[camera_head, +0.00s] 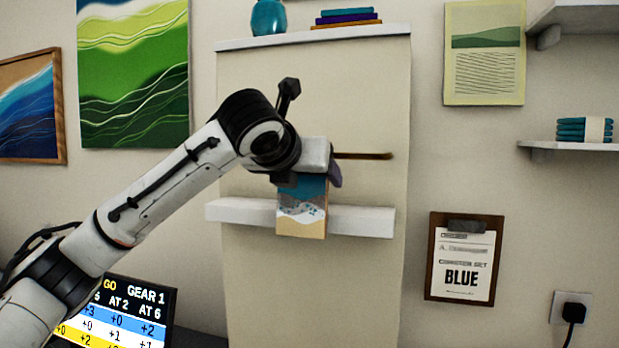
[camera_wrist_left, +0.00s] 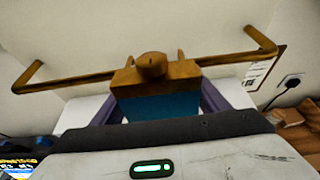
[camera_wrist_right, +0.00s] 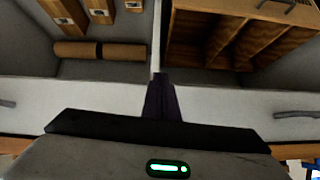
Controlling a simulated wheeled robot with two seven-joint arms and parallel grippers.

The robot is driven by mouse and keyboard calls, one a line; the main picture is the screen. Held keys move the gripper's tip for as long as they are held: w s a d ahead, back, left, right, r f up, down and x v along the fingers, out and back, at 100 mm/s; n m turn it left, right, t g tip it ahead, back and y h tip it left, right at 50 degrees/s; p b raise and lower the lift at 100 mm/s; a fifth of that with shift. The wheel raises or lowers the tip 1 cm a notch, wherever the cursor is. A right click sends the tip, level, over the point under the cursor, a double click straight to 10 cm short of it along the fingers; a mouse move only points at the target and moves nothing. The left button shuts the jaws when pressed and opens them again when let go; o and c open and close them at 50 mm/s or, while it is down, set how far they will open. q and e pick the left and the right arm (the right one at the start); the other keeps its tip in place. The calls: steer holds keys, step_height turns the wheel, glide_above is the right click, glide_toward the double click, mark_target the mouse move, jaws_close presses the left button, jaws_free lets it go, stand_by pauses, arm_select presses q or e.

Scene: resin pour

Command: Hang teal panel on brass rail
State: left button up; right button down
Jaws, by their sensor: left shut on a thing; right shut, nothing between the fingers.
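The teal panel (camera_head: 302,212) hangs upright from my left gripper (camera_head: 318,178), in front of a cream wall board. It has a teal top, a white-grey wave band and a tan lower part. The left wrist view shows its teal face (camera_wrist_left: 160,107) between the purple fingers, with a wooden top edge and a brown knob-like piece above. The brass rail (camera_head: 365,156) runs behind my wrist; in the left wrist view the rail (camera_wrist_left: 75,83) passes behind the panel's top. I cannot tell whether they touch. My right gripper (camera_wrist_right: 160,95) is shut and empty, outside the head view.
A white ledge (camera_head: 355,221) sticks out behind the panel's lower part. A shelf above holds a teal vase (camera_head: 268,17) and books. A clipboard (camera_head: 464,260) hangs at right. Below my right gripper are a white edge, a wooden rack (camera_wrist_right: 235,45) and a brown roll (camera_wrist_right: 100,51).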

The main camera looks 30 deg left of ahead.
arm_select(q)
steer(key=shift+f, duration=0.15)
steer(key=o, duration=1.6)
steer(key=shift+c, duration=0.2)
steer(key=b+v, duration=0.1)
steer(key=v, duration=0.9)
